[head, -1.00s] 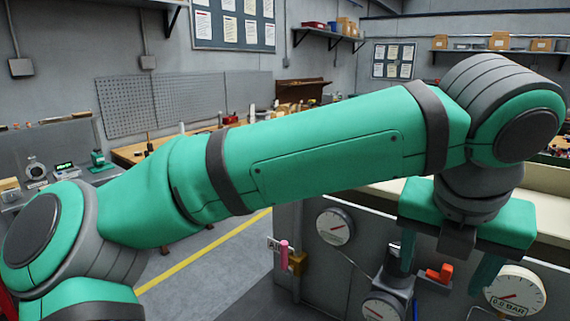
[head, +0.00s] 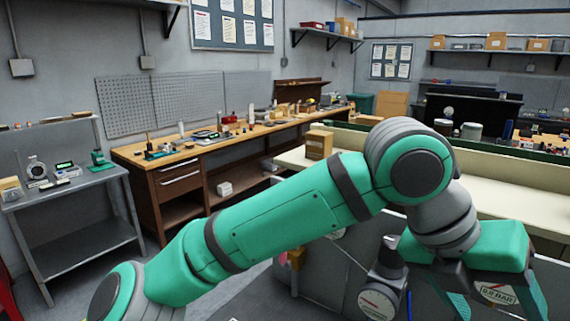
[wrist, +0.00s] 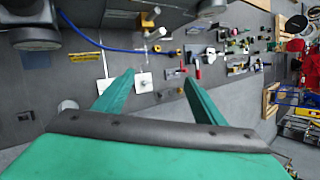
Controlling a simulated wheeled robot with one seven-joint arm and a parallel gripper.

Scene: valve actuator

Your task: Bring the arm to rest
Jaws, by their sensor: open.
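My green arm reaches from the lower left to the right in the head view, bent at a grey joint, with my gripper (head: 492,300) hanging at the lower right. The two green fingers are spread apart with nothing between them. In the wrist view my gripper (wrist: 158,80) is also open and empty, in front of a dark panel (wrist: 75,88). The panel carries valves, a blue hose (wrist: 105,46) and small fittings. In the head view the fingers hang in front of a dial marked in bar (head: 497,293); the fingertips are partly cut off by the frame's edge.
A pale counter (head: 500,205) runs behind my gripper, with a cardboard box (head: 319,144) on it. Another gauge (head: 377,303) is low beside my gripper. A wooden workbench (head: 165,158) and a grey metal table (head: 70,195) stand at the left, with open floor between.

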